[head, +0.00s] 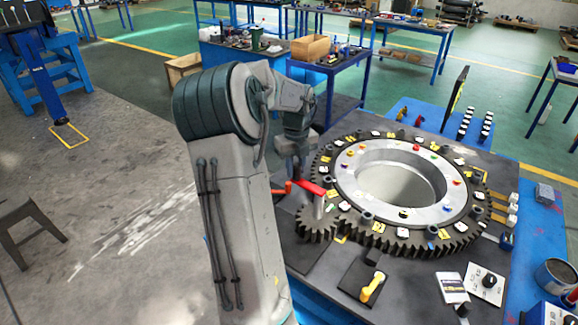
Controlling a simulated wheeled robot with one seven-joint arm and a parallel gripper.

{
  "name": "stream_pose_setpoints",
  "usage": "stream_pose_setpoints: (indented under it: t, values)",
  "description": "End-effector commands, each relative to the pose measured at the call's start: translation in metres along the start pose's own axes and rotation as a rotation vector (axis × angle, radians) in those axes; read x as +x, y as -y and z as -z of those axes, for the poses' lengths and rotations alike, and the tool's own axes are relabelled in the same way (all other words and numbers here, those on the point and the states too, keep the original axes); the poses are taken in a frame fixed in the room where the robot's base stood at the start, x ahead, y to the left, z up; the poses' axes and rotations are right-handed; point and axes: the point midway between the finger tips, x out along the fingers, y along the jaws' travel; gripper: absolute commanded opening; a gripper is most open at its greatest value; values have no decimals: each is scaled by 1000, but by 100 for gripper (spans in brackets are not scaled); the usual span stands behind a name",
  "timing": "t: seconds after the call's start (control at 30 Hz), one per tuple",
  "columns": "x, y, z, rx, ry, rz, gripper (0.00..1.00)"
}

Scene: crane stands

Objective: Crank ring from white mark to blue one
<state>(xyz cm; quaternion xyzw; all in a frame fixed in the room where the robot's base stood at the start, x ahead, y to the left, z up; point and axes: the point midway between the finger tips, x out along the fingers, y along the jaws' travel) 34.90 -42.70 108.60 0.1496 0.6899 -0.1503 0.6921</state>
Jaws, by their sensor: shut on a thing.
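The large dark toothed ring (460,238) lies flat on the bench, around a pale metal inner ring (432,214) with a round opening. Small white, yellow, red, green and blue marks are spread over both; which white and blue ones count, I cannot tell. A small pinion gear (314,229) sits at the ring's left front edge, seemingly meshed with it. A red crank arm (311,187) stands above the pinion on a post. My gripper (296,178) points down at the crank's left end and is shut on its handle; the fingers are small and partly hidden by my arm.
A yellow lever (372,288) on a dark plate stands in front of the ring. A thin upright panel (455,97) and small pegs stand behind the ring. Open floor lies left.

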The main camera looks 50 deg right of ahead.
Motion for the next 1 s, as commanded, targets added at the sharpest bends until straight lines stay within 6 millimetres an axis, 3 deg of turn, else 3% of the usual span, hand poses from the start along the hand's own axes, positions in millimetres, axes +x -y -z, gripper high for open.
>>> stream_pose_setpoints:
  t: [0.03, 0.63, 0.67, 0.73, 1.0]
  values:
    - [-3, 9, 4, 7, -3, 13, 0]
    - [0, 11, 5, 6, -9, 10, 0]
    - [0, 11, 5, 6, -10, 9, 26]
    - [0, 10, 4, 6, -9, 8, 45]
    - [0, 3, 0, -6, -7, 5, 45]
